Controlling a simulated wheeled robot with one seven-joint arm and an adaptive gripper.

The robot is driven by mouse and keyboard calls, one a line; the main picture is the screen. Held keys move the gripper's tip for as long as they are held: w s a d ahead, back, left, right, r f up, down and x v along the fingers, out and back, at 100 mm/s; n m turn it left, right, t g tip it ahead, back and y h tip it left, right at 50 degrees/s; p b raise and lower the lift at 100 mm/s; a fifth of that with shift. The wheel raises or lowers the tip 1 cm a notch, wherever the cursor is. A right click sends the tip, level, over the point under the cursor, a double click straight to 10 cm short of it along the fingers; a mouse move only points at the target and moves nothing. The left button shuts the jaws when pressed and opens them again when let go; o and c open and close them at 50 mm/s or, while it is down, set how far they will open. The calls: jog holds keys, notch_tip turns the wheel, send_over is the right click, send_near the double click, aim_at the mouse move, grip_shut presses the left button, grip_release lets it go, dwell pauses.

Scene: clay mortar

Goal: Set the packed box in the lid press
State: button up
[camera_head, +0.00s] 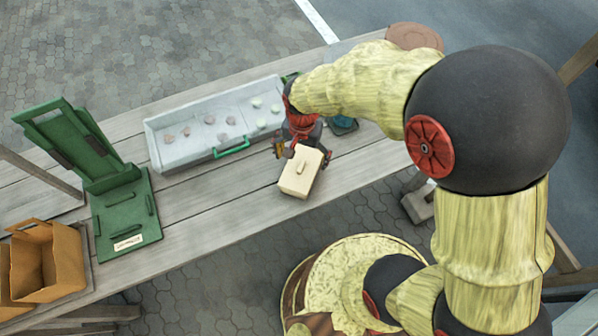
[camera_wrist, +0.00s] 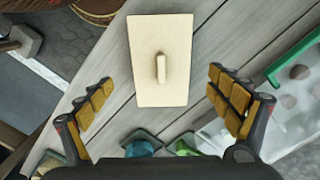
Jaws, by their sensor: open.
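The packed box (camera_head: 299,176) is cream, with a small raised handle on its lid. It rests on the plank table near the front edge, and it also shows in the wrist view (camera_wrist: 146,32). My gripper (camera_head: 302,153) is open at the box's far end in the head view. In the wrist view my gripper (camera_wrist: 160,78) has its padded fingers spread on either side of the box, with gaps and nothing between them touching. The green lid press (camera_head: 127,212) stands at the left of the table, its hinged upper panel raised and its base empty.
A grey tray (camera_head: 158,154) with small pale and brown pieces and a green handle lies between box and press. Open brown cartons (camera_head: 60,262) stand at the front left. Small green and teal items (camera_wrist: 141,146) sit near my gripper. Bare planks lie between box and press.

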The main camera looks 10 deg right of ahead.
aim_at(301, 166)
notch_tip(301, 166, down, 8)
jog(key=b, duration=0.3)
jog(key=shift+w+a+r, duration=0.1)
jog(key=shift+r, duration=0.05)
jog(key=c, duration=1.3)
jog(key=shift+r, duration=0.1)
jog(key=shift+c, duration=0.2)
jog(key=shift+r, duration=0.4)
notch_tip(301, 166, up, 3)
jog(key=shift+f+p, duration=0.1)
jog(key=shift+p, duration=0.6)
jog(key=s+r+p, duration=0.1)
jog(key=s+r, duration=0.1)
jog(key=r, duration=0.1)
jog(key=s+r+p, duration=0.1)
jog(key=s+r, duration=0.2)
jog(key=shift+s+a+r, duration=0.1)
jog(key=s+r+p, duration=0.2)
jog(key=s+r, duration=0.1)
jog(key=s, duration=0.5)
jog(key=shift+s+p, duration=0.3)
jog(key=shift+s, duration=0.1)
